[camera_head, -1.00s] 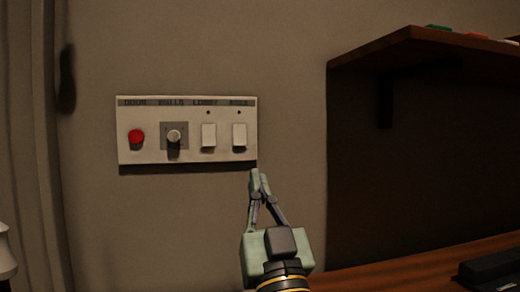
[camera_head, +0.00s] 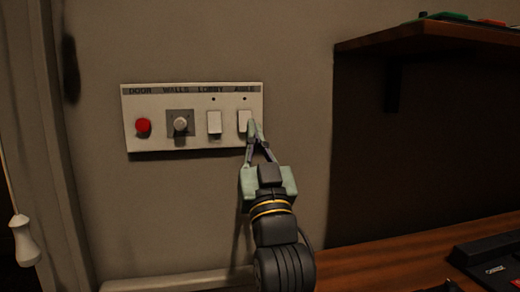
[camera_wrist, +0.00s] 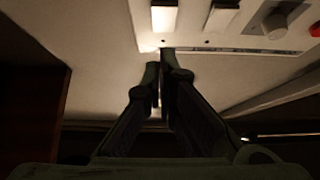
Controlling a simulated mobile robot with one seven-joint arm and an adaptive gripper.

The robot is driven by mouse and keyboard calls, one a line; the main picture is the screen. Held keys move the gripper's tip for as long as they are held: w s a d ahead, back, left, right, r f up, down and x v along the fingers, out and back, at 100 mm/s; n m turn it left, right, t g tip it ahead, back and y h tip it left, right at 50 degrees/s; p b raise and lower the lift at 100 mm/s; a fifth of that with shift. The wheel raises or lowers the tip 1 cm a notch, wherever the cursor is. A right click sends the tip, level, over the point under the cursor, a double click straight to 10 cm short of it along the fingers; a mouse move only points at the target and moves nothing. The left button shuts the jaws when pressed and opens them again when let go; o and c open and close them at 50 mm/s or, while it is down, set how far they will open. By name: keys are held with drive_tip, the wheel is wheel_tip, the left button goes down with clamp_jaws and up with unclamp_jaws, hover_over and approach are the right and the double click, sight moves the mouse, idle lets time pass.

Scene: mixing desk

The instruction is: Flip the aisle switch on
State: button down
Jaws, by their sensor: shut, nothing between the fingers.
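A white wall panel (camera_head: 196,145) carries a red button, a knob and two white rocker switches under dark labels. The aisle switch (camera_head: 243,120) is the rightmost rocker, below the label that seems to read AISLE. A small dark dot sits above it. My gripper (camera_head: 252,128) is shut and empty, its tips at the right lower edge of the aisle switch, partly covering it. I cannot tell whether they touch. In the wrist view the shut fingertips (camera_wrist: 161,72) point at the panel, and the aisle switch (camera_wrist: 164,18) shows at the top edge.
The lobby switch (camera_head: 214,122) is just left of the aisle switch. The knob (camera_head: 180,124) and red button (camera_head: 143,125) are farther left. A wooden shelf (camera_head: 430,38) juts out at upper right above a desk (camera_head: 400,266). A white pull handle (camera_head: 24,240) hangs at far left.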

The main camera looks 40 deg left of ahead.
sight(247, 115)
drive_tip(key=w+a, duration=0.2)
drive_tip(key=a, duration=0.1)
drive_tip(key=shift+w+a+f, duration=0.1)
drive_tip(key=shift+w+f, duration=0.05)
drive_tip(key=shift+w, duration=0.2)
drive_tip(key=shift+w+a+f+t, duration=0.2)
drive_tip(key=shift+w+a+t, duration=0.1)
drive_tip(key=shift+a, duration=0.05)
